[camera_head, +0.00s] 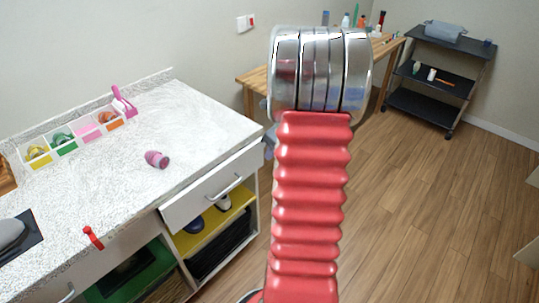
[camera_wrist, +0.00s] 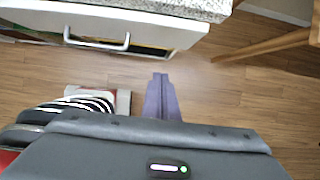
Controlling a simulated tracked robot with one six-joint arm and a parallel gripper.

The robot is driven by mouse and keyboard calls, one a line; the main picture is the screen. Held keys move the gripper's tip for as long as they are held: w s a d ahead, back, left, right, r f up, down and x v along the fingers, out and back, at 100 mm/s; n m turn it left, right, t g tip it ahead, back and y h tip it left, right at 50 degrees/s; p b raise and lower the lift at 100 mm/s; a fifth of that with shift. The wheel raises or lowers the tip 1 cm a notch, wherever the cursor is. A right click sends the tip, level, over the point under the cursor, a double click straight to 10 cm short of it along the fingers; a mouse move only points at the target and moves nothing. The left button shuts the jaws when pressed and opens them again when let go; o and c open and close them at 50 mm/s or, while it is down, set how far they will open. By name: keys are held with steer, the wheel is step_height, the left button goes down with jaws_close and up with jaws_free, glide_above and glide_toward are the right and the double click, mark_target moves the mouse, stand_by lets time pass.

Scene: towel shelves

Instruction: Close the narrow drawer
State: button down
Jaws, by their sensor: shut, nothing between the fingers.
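A white drawer (camera_head: 205,197) with a silver bar handle (camera_head: 226,188) sits under the right end of the speckled counter. Its front appears to stand slightly out from the counter edge, but how far is hard to tell. In the wrist view the drawer front (camera_wrist: 160,32) and its handle (camera_wrist: 97,41) are at the top left. My gripper (camera_wrist: 160,78) has its purple fingers shut and empty, over the floor below and right of the handle, apart from the drawer.
The counter (camera_head: 205,125) carries a pink cup (camera_head: 157,159), a divided bin row (camera_head: 70,140) and a red item (camera_head: 92,238). An open yellow shelf (camera_head: 215,222) lies below the drawer. A wooden table (camera_head: 247,78) and black cart (camera_head: 425,105) stand behind. Floor at right is clear.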

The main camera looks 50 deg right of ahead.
steer(key=s+f+m+y, duration=0.2)
steer(key=s+f+m, duration=0.1)
steer(key=s+f, duration=0.65)
steer(key=s+a+f+m+t+y, duration=0.2)
steer(key=s+a+f, duration=0.2)
steer(key=a, duration=0.3)
steer(key=w+a+t, duration=0.1)
steer(key=a+t, duration=0.4)
steer(key=a, duration=0.2)
step_height(320, 180, up, 6)
steer(key=w+d+n+t+h, duration=0.2)
steer(key=n+t+h, duration=0.2)
steer(key=n, duration=0.1)
steer(key=shift+d, duration=0.35)
steer(key=shift+w+f, duration=0.1)
steer(key=shift+f, duration=0.05)
